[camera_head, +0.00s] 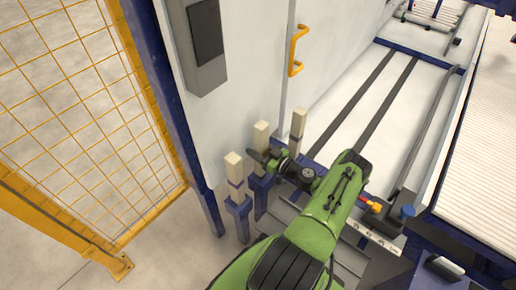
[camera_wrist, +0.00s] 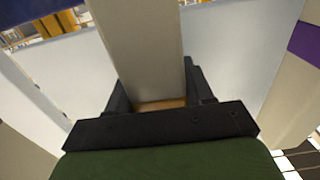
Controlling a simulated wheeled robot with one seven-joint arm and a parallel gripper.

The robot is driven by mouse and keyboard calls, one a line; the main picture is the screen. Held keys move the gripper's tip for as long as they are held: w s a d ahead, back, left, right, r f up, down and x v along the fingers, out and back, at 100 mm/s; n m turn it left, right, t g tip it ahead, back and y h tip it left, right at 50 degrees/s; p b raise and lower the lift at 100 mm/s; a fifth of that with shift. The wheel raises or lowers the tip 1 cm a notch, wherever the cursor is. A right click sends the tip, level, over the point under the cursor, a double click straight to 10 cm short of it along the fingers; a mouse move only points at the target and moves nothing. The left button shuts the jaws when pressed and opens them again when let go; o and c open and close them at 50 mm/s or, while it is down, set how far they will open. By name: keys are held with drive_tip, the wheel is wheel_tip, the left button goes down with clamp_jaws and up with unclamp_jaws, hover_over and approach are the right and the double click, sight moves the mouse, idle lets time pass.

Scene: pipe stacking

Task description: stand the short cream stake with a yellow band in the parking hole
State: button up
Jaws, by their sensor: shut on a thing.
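A cream stake (camera_head: 261,132) stands upright between two others in the head view, its lower part hidden by my gripper (camera_head: 267,158). In the wrist view the held stake (camera_wrist: 140,45) rises between the dark jaws of my gripper (camera_wrist: 160,98), which are shut on it. A yellowish-brown strip, probably its band, shows low between the jaws. A blue post (camera_head: 261,188) is below this stake in the head view. Whether the stake's foot sits in that post is hidden, and I cannot tell which hole is the parking hole.
A purple-banded cream stake (camera_head: 234,166) stands in a blue post (camera_head: 239,215) at left and shows at right in the wrist view (camera_wrist: 290,95). Another cream stake (camera_head: 298,122) with a dark band stands at right. A pale wall (camera_head: 250,65) is close behind; a yellow mesh fence (camera_head: 85,120) is at left.

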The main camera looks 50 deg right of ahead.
wheel_tip(320, 180, down, 2)
drive_tip(key=shift+f, duration=0.15)
idle(0.5)
drive_tip(key=o, duration=1.4)
drive_tip(key=shift+c, duration=0.2)
drive_tip(key=shift+f, duration=0.1)
drive_tip(key=s+d+p, duration=0.1)
drive_tip(key=s+p, duration=0.1)
drive_tip(key=s, duration=1.3)
drive_tip(key=shift+s+d+p, duration=0.15)
drive_tip(key=shift+s+p, duration=0.2)
drive_tip(key=shift+s, duration=0.05)
